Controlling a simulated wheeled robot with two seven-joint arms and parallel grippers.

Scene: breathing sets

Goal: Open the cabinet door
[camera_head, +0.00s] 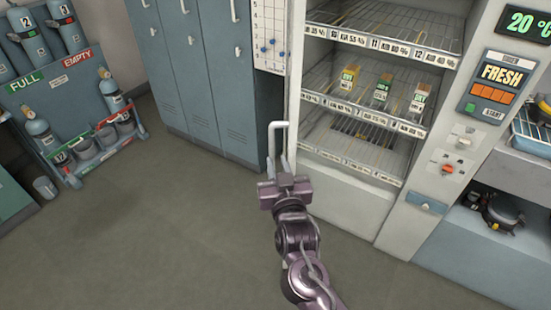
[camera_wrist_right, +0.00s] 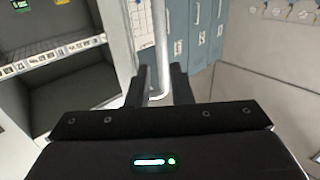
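The cabinet (camera_head: 340,195) is a pale upright unit with wire shelves, at the centre right of the head view. I cannot tell whether a clear door pane covers its front. A white bar handle (camera_head: 271,140) stands out at the cabinet's left edge. My right gripper (camera_head: 281,168) is at the lower end of this handle. In the right wrist view, the handle bar (camera_wrist_right: 160,45) runs down between the two fingers of my right gripper (camera_wrist_right: 160,82), with its bent lower end near them. The fingers look apart, with narrow gaps beside the bar. My left gripper is not in view.
Blue-grey lockers (camera_head: 215,75) stand left of the cabinet. A cylinder rack (camera_head: 85,130) is at the far left. A control panel (camera_head: 490,90) and a lower shelf with a dark device (camera_head: 500,212) are on the right. The floor (camera_head: 170,220) in front is clear.

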